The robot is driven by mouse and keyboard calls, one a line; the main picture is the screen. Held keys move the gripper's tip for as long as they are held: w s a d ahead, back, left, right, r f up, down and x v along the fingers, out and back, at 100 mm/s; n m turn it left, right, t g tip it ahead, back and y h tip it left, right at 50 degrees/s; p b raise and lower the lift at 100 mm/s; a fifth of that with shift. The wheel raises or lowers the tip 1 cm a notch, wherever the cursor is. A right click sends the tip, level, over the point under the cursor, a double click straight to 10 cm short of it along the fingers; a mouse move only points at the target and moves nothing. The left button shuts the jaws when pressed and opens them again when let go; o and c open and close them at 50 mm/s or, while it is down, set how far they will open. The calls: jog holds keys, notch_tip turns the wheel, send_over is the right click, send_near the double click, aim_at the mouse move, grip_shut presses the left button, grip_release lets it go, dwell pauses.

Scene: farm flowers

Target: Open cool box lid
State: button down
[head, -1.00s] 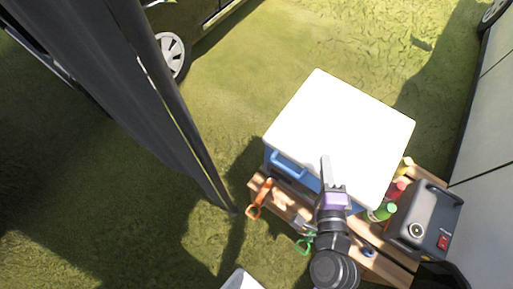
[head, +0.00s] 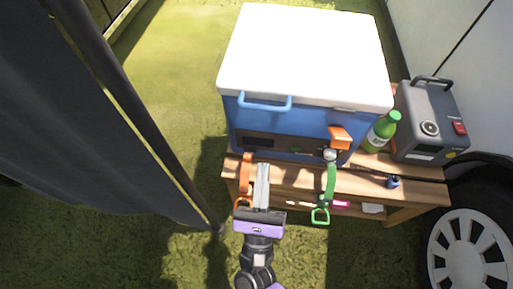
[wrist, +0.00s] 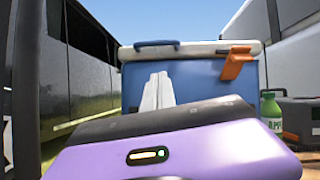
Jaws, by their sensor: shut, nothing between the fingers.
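The cool box has a blue body (head: 300,128) and a white lid (head: 305,50), and it stands on a wooden bench. The lid lies flat on the box. My gripper (head: 262,172) is shut and empty, in front of the box's lower left front. In the wrist view its fingers (wrist: 158,92) point at the blue front, below the handle.
An orange tool (head: 244,180) and a green-handled strap (head: 322,213) hang at the bench's front (head: 415,188). A green bottle (head: 382,131) and a grey power unit (head: 430,120) stand right of the box. A dark canopy (head: 80,120) with a pole is at left; a vehicle wheel (head: 468,250) is at right.

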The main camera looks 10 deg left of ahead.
jog(key=w+r+m+h, duration=0.1)
jog(key=w+r+m, duration=0.1)
jog(key=w+r, duration=0.5)
jog(key=shift+w+r+m+b, duration=0.2)
jog(key=shift+w+m+b, duration=0.2)
jog(key=shift+w, duration=0.05)
jog(key=shift+a, duration=0.1)
dwell(0.4)
